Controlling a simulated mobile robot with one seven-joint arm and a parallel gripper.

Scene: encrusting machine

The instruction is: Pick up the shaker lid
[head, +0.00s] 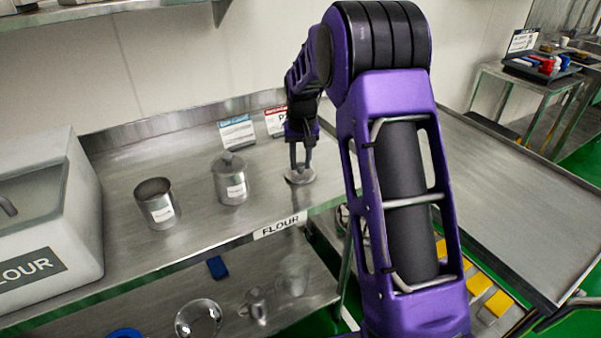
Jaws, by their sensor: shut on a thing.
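The shaker lid (301,177), a small flat grey metal disc, is at the right part of the flour table. My gripper (300,163) points down with its fingers shut on the top of the lid. The lid is at or just above the table top; I cannot tell whether it touches. The lid's grip point is small and partly hidden by the fingers.
A lidded metal canister (231,184) and an open metal canister (155,205) stand left of the lid. Two sign cards (237,132) stand behind. A white flour bin (55,215) is at far left. The steel table (120,180) is clear between them.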

